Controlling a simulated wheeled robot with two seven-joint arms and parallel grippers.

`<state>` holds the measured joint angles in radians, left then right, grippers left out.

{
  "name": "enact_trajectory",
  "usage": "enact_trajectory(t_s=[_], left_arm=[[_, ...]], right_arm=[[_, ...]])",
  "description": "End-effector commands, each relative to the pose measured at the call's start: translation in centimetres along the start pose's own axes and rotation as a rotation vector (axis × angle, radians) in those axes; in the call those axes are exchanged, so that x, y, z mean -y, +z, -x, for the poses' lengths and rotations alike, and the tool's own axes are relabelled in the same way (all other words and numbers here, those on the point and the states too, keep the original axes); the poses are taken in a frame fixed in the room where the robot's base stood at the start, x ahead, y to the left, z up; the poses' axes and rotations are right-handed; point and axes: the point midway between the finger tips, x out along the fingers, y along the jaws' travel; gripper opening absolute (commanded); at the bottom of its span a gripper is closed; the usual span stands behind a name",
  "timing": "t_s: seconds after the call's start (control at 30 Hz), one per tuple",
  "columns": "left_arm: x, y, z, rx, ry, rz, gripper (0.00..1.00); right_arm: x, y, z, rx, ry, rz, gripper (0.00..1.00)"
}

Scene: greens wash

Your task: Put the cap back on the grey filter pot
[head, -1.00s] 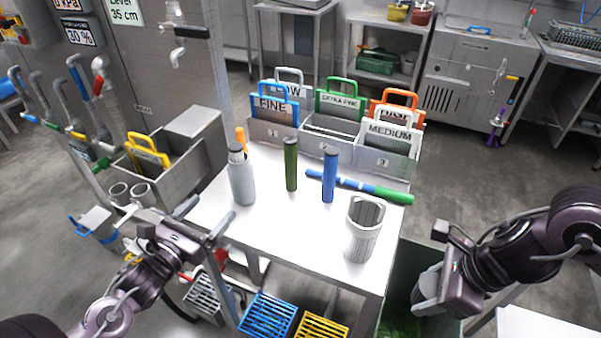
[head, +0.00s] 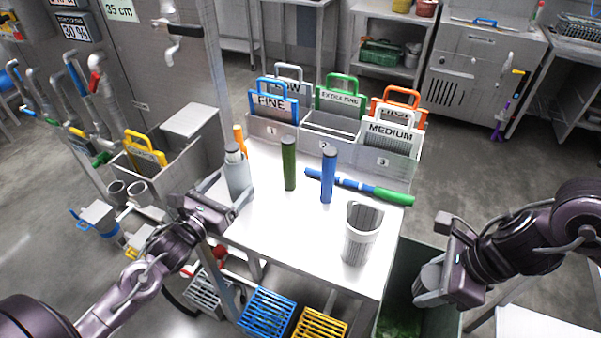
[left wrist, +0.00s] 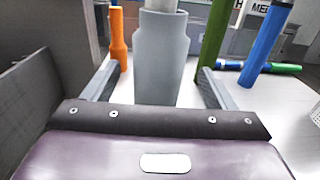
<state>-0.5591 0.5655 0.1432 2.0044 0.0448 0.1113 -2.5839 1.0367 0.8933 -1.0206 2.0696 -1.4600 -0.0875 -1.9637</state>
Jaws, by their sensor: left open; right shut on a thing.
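The grey bottle-shaped pot (head: 239,178) stands upright on the left of the white table, its narrower neck upward. My left gripper (head: 229,192) is open at the pot. In the left wrist view the grey pot (left wrist: 160,60) stands between the two open fingers, with gaps on both sides; its top is cut off. My right gripper (head: 425,290) is off the table's right side, above a dark green bin, and is shut on a grey thing (head: 430,281). That thing is mostly hidden, so I cannot tell if it is the cap.
Green (head: 289,163) and blue (head: 328,176) cylinders stand right of the pot, and an orange one (head: 239,136) close behind it.

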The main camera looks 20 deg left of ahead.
Motion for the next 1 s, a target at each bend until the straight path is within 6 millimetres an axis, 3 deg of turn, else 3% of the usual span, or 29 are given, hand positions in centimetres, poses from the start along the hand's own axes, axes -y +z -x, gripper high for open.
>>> enact_trajectory(t_s=[0.5,0.8,1.0], left_arm=[[0.0,0.1,-1.1,0.0,0.0,0.002,0.79],[-0.1,0.1,-4.9,0.002,0.001,0.002,0.79],[-0.1,-0.1,-6.0,0.0,0.0,0.001,0.79]], right_arm=[[0.0,0.1,0.3,0.0,0.0,0.0,0.29],[0.0,0.7,1.6,0.0,0.0,0.0,0.29],[0.0,0.7,1.8,0.0,0.0,0.0,0.29]])
